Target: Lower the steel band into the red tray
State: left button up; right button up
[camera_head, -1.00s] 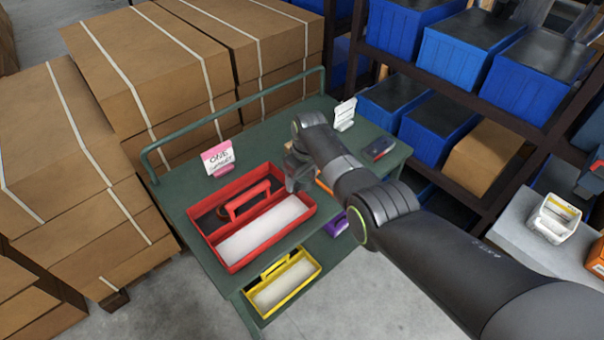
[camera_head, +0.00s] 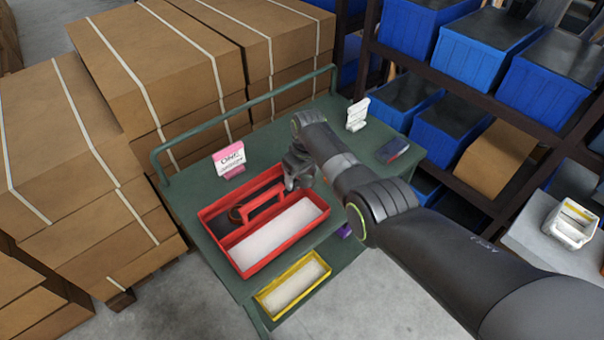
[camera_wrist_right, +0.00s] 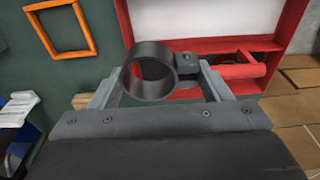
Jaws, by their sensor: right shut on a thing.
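The steel band (camera_wrist_right: 148,72) is a dark grey ring with a small bolted lug on its side, in the right wrist view. My right gripper (camera_wrist_right: 160,88) is shut on it, and the ring stands up between the fingers. In the head view my right gripper (camera_head: 298,180) is at the back right edge of the red tray (camera_head: 243,268); the band cannot be made out there. The tray has a red handle and a pale lining in its front compartment. A dark rounded shape shows in its rear compartment, unclear. My left gripper is out of view.
The tray stands on a green cart (camera_head: 190,232) with a raised rail. A pink-and-white sign (camera_head: 230,158), a white holder (camera_head: 357,114) and a dark box (camera_head: 393,150) stand around it. A yellow tray (camera_head: 292,284) is lower in front. An orange frame (camera_wrist_right: 60,28) lies on the green surface.

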jog(key=shift+f, duration=0.1)
jog(key=b, duration=1.1)
send_over(301, 214)
jog(key=shift+d+f, duration=0.15)
jog(key=shift+f, duration=5.6)
jog(key=shift+s+f+b, duration=0.1)
jog(key=shift+f+b, duration=2.3)
jog(key=shift+f, duration=0.1)
jog(key=o, duration=1.1)
